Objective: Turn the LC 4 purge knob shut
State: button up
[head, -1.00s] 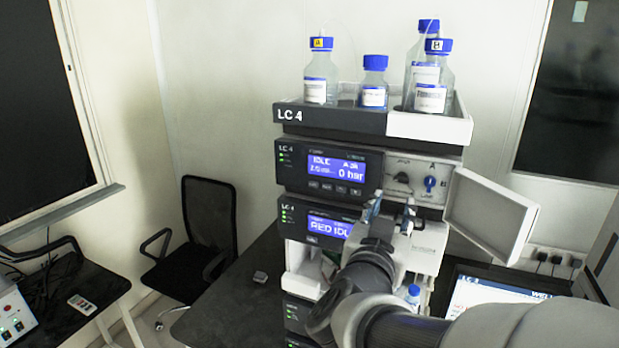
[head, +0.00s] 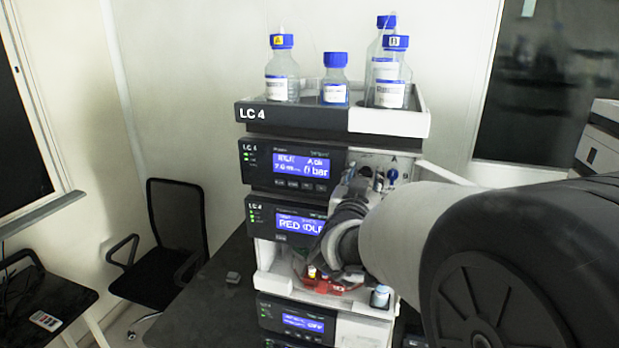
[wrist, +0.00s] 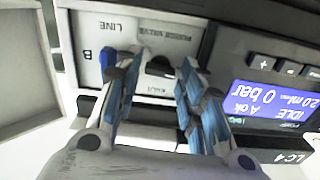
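The LC 4 stack (head: 293,120) stands on a dark bench, its top module reading IDLE and 0 bar. In the wrist view, its display (wrist: 268,101) appears upside down. The black purge knob (wrist: 160,68) sits under the PURGE VALVE label. My gripper (wrist: 154,72) is open, with one finger on each side of that knob; I cannot tell whether they touch it. A blue knob (wrist: 107,62) sits beside the left finger and also shows in the head view (head: 392,175). In the head view, my gripper (head: 368,182) is at the pump front, largely hiding the purge knob.
The hinged door (wrist: 28,70) of the pump bay stands open beside the panel. Several blue-capped bottles (head: 335,82) stand in the top tray (head: 390,120). A red tray (head: 328,285) with vials shows lower in the stack. A chair (head: 175,235) stands to the left.

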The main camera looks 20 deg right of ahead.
jog(key=c, duration=0.8)
jog(key=shift+o, duration=0.2)
jog(key=shift+m+b, duration=0.4)
jog(key=shift+b, duration=0.1)
jog(key=m+b, duration=0.2)
jog(key=b, duration=0.1)
jog(key=shift+f+m, duration=0.2)
jog(key=shift+m, duration=0.1)
jog(key=m+b, duration=0.5)
jog(key=shift+m+b, duration=0.3)
jog(key=m+b, duration=0.3)
jog(key=m, duration=0.1)
jog(key=shift+r+m+b, duration=0.2)
jog(key=shift+m+b, duration=1.1)
jog(key=shift+m, duration=0.7)
